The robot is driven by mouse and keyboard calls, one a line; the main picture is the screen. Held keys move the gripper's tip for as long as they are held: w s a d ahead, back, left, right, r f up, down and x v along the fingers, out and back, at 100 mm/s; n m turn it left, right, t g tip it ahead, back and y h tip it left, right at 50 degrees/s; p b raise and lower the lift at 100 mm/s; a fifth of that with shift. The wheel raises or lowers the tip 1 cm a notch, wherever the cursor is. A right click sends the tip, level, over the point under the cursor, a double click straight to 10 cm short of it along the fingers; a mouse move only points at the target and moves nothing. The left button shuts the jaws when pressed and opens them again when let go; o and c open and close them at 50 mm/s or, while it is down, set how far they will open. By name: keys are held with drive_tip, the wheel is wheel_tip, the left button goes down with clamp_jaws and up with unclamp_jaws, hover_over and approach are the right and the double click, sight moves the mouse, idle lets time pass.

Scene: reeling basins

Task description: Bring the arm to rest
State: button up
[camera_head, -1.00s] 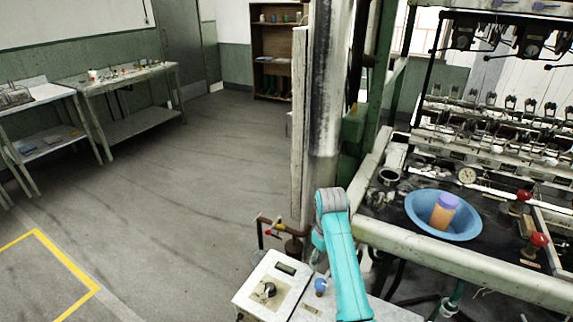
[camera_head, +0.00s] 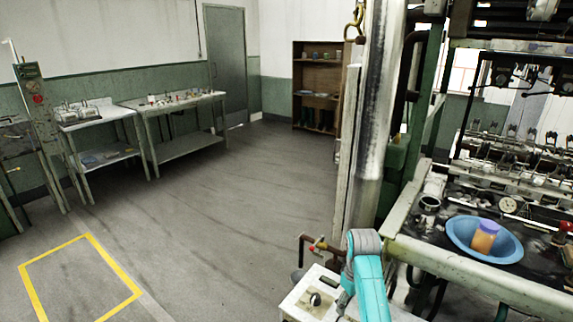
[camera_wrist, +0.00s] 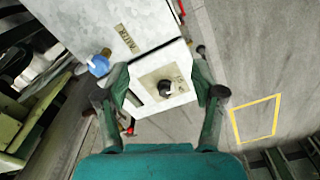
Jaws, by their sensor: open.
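My arm (camera_head: 368,285) shows at the bottom of the head view as a teal link with a grey joint, bent over beside the machine. My gripper is hidden in the head view. In the wrist view my gripper (camera_wrist: 165,104) is open and empty, its two dark green fingers spread wide. Behind them in that view is a white control box (camera_wrist: 160,88) with a black knob. The fingers appear apart from it, though the gap cannot be told. The control box also shows in the head view (camera_head: 302,299), partly hidden by my arm.
A blue basin (camera_head: 458,240) holding an orange cylinder with a purple top (camera_head: 485,238) sits on the reeling machine at right. A pale post (camera_head: 376,120) stands close behind my arm. Worktables (camera_head: 190,142) and a brown shelf (camera_head: 317,75) stand farther back. The floor at left is clear.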

drive_tip(key=s+f+m+t, duration=0.1)
drive_tip(key=s+f+t, duration=0.1)
drive_tip(key=s+f, duration=0.55)
drive_tip(key=s+f+t, duration=0.2)
drive_tip(key=s+f, duration=0.3)
drive_tip(key=f, duration=0.5)
drive_tip(key=s+f+m+t, duration=0.2)
drive_tip(key=s+f+t, duration=0.15)
drive_tip(key=s, duration=1.05)
drive_tip(key=s+r+m+t, duration=0.15)
drive_tip(key=s+r, duration=0.25)
drive_tip(key=s, duration=0.4)
drive_tip(key=s+r+t, duration=0.2)
drive_tip(key=s+r, duration=0.2)
drive_tip(key=s, duration=0.4)
drive_tip(key=s+r+t, duration=0.2)
drive_tip(key=s+r, duration=0.3)
drive_tip(key=r, duration=0.4)
drive_tip(key=s+r+m+t, duration=0.1)
drive_tip(key=s+r+t, duration=0.1)
drive_tip(key=s+r, duration=0.4)
wheel_tip(320, 180, up, 4)
drive_tip(key=shift+s+a, duration=0.15)
drive_tip(key=shift+s, duration=0.15)
